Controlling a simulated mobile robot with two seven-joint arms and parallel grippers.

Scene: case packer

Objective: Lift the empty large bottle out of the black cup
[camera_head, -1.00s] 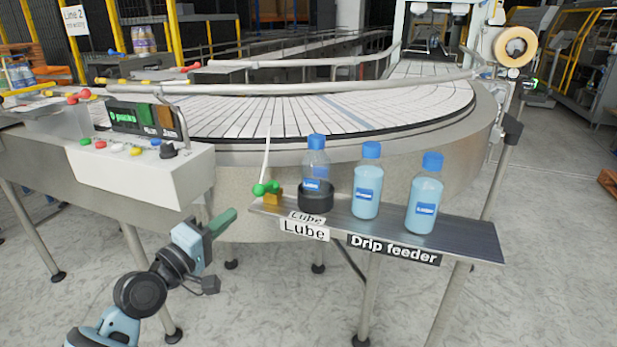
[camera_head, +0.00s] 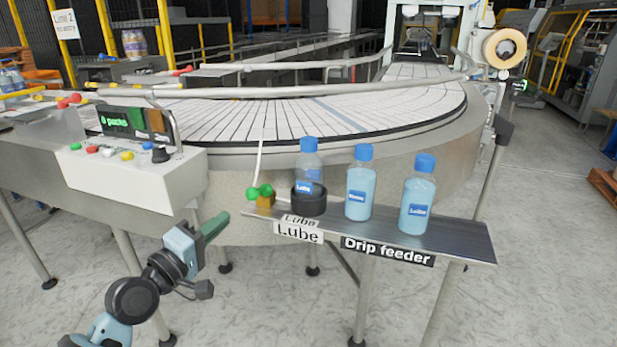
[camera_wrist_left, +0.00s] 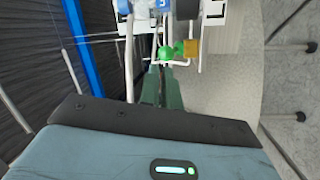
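The empty large bottle (camera_head: 309,160) is clear with a blue cap and blue label. It stands upright in the black cup (camera_head: 309,201) at the left part of the metal shelf (camera_head: 455,240). My left gripper (camera_head: 216,224) is in front of the conveyor's side, left of the shelf and apart from the bottle and cup. Its green fingers also show in the left wrist view (camera_wrist_left: 163,88), seen nearly edge-on, so I cannot tell if they are open. My right gripper is not in view.
Two filled light-blue bottles (camera_head: 360,184) (camera_head: 416,196) stand right of the cup on the shelf. A green valve (camera_head: 260,193) with a yellow block (camera_head: 266,201) sits at the shelf's left end. Labels "Lube" (camera_head: 298,233) and "Drip feeder" (camera_head: 387,251) hang on its front edge. A control box (camera_head: 135,172) stands left.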

